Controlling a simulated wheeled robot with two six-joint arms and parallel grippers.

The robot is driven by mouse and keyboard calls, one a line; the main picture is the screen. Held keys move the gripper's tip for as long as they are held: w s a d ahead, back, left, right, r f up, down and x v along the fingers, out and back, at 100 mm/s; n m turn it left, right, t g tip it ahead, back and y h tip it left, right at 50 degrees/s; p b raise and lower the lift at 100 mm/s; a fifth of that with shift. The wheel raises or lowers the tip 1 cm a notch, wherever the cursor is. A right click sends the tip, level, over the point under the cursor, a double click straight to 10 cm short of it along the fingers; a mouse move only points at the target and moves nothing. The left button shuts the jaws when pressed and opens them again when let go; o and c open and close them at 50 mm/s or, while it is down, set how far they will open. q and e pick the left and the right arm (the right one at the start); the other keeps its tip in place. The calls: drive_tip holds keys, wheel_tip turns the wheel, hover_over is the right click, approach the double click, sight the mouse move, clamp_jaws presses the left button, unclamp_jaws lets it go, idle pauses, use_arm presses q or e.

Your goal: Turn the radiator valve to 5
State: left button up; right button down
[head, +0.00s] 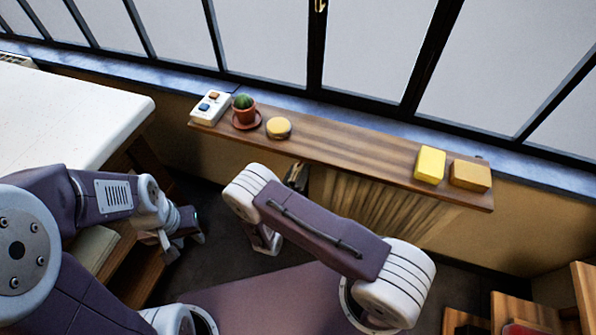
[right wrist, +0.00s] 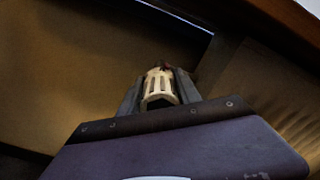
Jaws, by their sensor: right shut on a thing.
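The radiator valve (right wrist: 160,90) is a cream, ribbed knob with a small red mark near its far end, in the middle of the right wrist view. My right gripper (right wrist: 160,84) is shut on it, with one dark finger on each side. In the head view my right gripper (head: 296,178) is partly hidden at the shelf's front edge, and the valve cannot be made out. The number set on the valve cannot be read. My left gripper (head: 186,240) hangs low beside the white table, and its jaws are not clear.
A wooden shelf (head: 350,160) juts out above the radiator (head: 375,205). It bears a switch box (head: 211,106), a potted cactus (head: 244,110), a round yellow-topped thing (head: 279,128), a yellow block (head: 430,165) and a tan block (head: 470,175). A white table (head: 70,110) stands at left.

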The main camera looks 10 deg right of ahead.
drive_tip(key=m, duration=0.7)
drive_tip(key=shift+d+f, duration=0.1)
drive_tip(key=m, duration=0.4)
drive_tip(key=shift+s+p, duration=0.1)
drive_tip(key=shift+p, duration=0.2)
drive_tip(key=shift+d+m, duration=0.1)
drive_tip(key=shift+m, duration=1.9)
drive_tip(key=shift+f, duration=0.1)
drive_tip(key=c, duration=0.9)
unclamp_jaws()
drive_tip(key=shift+o, duration=0.2)
drive_tip(key=v, duration=0.9)
